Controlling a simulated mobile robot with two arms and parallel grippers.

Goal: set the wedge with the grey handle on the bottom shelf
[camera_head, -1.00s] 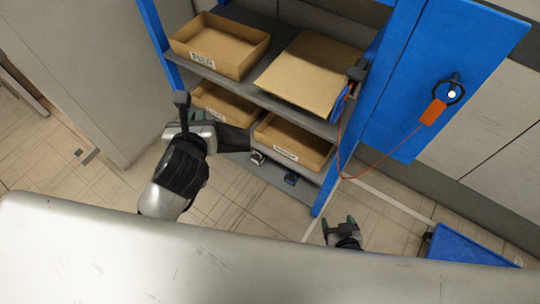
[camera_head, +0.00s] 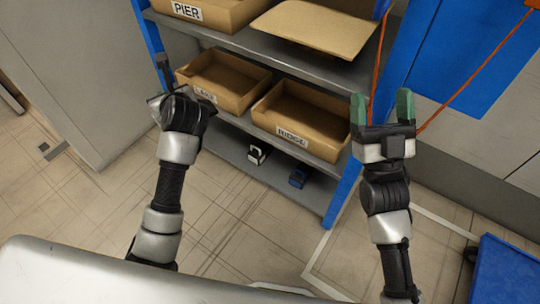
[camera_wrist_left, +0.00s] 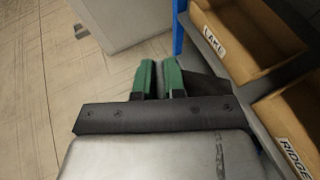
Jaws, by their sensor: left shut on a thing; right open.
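My left gripper (camera_head: 180,98) is in front of the left end of the shelf unit, by the LAKE box. In the left wrist view its green fingers (camera_wrist_left: 158,72) are close together, shut on a dark wedge (camera_wrist_left: 205,86) that shows beyond the right finger. The bottom shelf (camera_head: 232,160) is a grey board below the boxes. My right gripper (camera_head: 383,108) is open and empty, in front of the blue right post.
Above are the LAKE box (camera_head: 240,99), RIDGE box (camera_head: 320,145) and PIER box (camera_head: 218,18). An orange cable (camera_head: 465,85) hangs at right; a blue bin (camera_head: 505,270) is lower right.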

